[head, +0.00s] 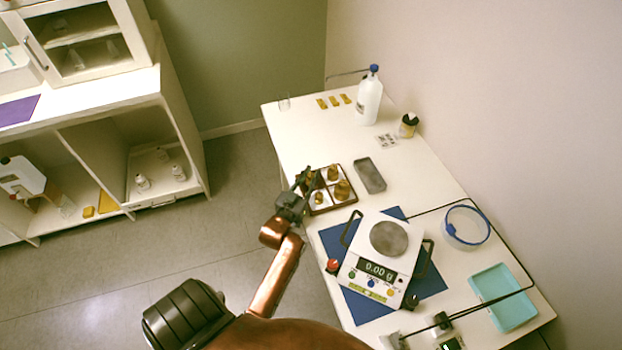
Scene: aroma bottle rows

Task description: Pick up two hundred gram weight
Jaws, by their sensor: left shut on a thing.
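A dark-rimmed tray (352,201) with compartments stands near the left edge of the white table and holds brass weights of different sizes. One brass weight (333,173) is at the back, a larger one (342,190) at the right and a small one (319,198) at the front. Their markings are too small to read, so I cannot tell which is two hundred grams. My left gripper (306,180) is at the tray's left side, shut on a brass weight that its fingers mostly hide. I cannot tell whether that weight is clear of the tray. My right gripper is not in view.
A scale (388,238) reading 0.00 g stands on a blue mat (425,285) in front of the tray. A grey dish (369,175) is close on the tray's right.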

